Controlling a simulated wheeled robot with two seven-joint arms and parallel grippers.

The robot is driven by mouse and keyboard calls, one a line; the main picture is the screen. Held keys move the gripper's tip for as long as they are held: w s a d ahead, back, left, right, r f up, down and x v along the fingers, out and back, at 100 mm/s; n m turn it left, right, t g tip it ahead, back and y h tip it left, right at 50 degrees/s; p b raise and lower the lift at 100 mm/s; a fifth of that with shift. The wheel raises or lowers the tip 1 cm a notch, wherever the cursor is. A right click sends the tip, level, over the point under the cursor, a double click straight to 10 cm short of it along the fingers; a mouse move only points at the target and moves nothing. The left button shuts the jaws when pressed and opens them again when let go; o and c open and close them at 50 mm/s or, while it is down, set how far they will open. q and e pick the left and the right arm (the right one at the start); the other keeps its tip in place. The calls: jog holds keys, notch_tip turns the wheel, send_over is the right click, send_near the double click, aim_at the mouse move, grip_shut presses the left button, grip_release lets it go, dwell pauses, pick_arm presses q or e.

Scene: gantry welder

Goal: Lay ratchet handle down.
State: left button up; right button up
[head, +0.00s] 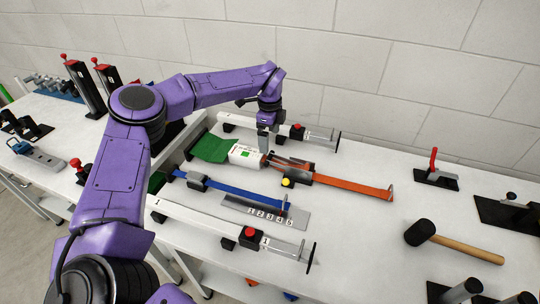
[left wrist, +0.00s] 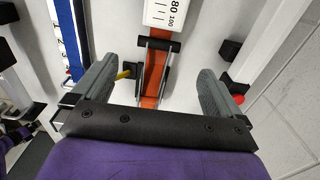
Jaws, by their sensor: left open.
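The ratchet (head: 292,164) sits on the orange strap (head: 350,186), beyond the blue strap. In the left wrist view the ratchet (left wrist: 156,62) shows as a metal frame with dark cross bars, between my fingers. In the left wrist view my left gripper (left wrist: 157,72) is open, one finger on each side of the ratchet, with gaps to both. My right gripper is not in view.
A white block (head: 245,155) with a green label and a green cloth (head: 211,148) lie left of the ratchet. White rails (head: 235,228) flank the straps. A yellow knob (head: 287,182) is close by.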

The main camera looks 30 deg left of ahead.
aim_at(269, 157)
pick_arm(q)
notch_tip(269, 157, down, 7)
jog(key=shift+s+a+r+p, duration=0.1)
jog(key=shift+r+p, duration=0.05)
jog(key=shift+p, duration=0.9)
jog(key=shift+f, duration=0.6)
